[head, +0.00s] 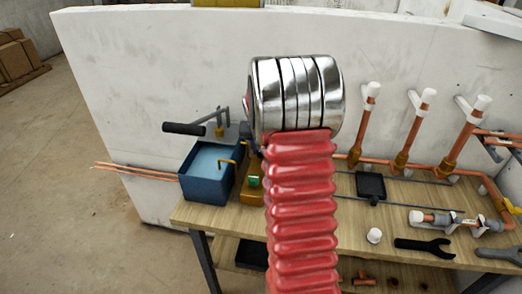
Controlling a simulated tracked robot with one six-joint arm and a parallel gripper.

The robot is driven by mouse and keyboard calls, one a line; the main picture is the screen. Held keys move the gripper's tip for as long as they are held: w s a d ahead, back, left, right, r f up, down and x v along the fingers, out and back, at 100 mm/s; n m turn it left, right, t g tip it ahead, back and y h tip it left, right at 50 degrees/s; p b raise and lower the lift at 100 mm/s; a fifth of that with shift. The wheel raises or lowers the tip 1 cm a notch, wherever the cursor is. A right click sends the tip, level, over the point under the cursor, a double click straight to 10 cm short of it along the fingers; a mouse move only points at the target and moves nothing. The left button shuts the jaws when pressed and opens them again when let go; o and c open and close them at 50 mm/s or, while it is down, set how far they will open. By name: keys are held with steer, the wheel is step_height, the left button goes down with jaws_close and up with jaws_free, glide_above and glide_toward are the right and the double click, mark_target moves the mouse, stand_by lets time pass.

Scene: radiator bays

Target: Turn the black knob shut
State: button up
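I cannot make out a black knob for certain. My own arm, a red ribbed sleeve topped by a stack of shiny metal discs, fills the middle of the head view and hides part of the bench. My gripper does not show. Left of the arm stands a blue water tank (207,172) with a lever whose black grip (184,128) points left. Brass fittings (250,192) with a small green part (253,181) sit between tank and arm, partly covered by it. A dark part beside the arm above them is too covered to identify.
The wooden bench (335,222) stands against a white wall panel (150,70). Right of the arm are copper pipes (411,135) with white caps, a black square tray (371,185), a white cap (374,235) and a dark spanner (425,246). Open floor (95,220) lies left.

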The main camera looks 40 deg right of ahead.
steer(key=m+g, duration=0.1)
steer(key=m, duration=0.1)
steer(key=m+h, duration=0.1)
steer(key=m, duration=0.1)
steer(key=shift+w+m+g, duration=0.15)
steer(key=shift+m+g, duration=0.25)
steer(key=shift+w+m+g, duration=0.1)
steer(key=shift+m+g, duration=0.9)
steer(key=shift+m, duration=1.6)
steer(key=o, duration=1)
